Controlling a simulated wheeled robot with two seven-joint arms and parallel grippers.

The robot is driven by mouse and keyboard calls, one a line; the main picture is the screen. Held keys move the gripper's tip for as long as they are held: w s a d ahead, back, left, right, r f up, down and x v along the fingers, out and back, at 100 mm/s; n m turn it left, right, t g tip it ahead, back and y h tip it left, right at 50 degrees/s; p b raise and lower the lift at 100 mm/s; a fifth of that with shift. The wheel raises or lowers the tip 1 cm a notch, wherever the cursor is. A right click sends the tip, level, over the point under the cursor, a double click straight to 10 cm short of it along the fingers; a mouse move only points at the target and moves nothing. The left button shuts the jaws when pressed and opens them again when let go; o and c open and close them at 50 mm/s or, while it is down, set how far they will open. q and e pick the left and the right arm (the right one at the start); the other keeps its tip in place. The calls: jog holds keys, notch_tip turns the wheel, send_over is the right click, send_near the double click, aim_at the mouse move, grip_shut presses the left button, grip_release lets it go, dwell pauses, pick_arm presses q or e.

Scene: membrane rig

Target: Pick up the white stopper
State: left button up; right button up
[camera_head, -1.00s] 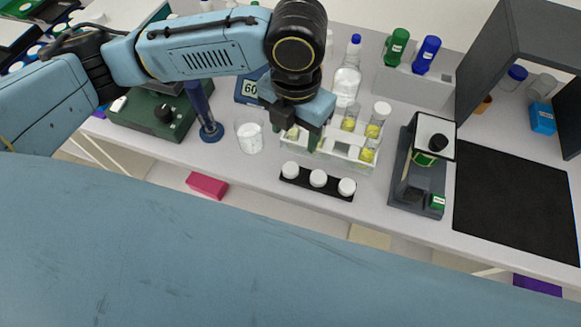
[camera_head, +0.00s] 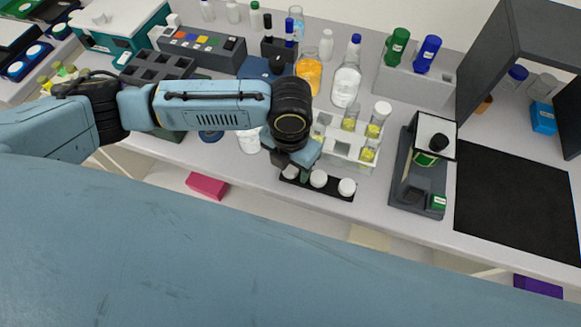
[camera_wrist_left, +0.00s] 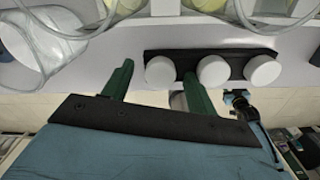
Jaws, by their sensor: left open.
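Three round white stoppers stand in a row on a black strip (camera_head: 333,193) near the table's front edge. They are the left one (camera_head: 290,172), the middle one (camera_head: 318,178) and the right one (camera_head: 347,187). My left gripper (camera_head: 293,167) is open and low over the left end of the strip, partly hiding the left stopper. In the left wrist view, my left gripper's green fingertips (camera_wrist_left: 158,70) appear on either side of the left stopper (camera_wrist_left: 160,71). The middle stopper (camera_wrist_left: 213,70) is just outside the right finger. I cannot tell whether the fingers touch anything.
A clear rack (camera_head: 345,155) with yellow-filled vials stands just behind the strip. A glass beaker (camera_head: 248,140) is to the left, partly behind my arm. A grey device (camera_head: 420,170) stands to the right, beside a black mat (camera_head: 515,200). A flask (camera_head: 346,83) stands behind.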

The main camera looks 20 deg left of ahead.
pick_arm(q)
jog(key=c, duration=1)
jog(key=shift+o, duration=0.2)
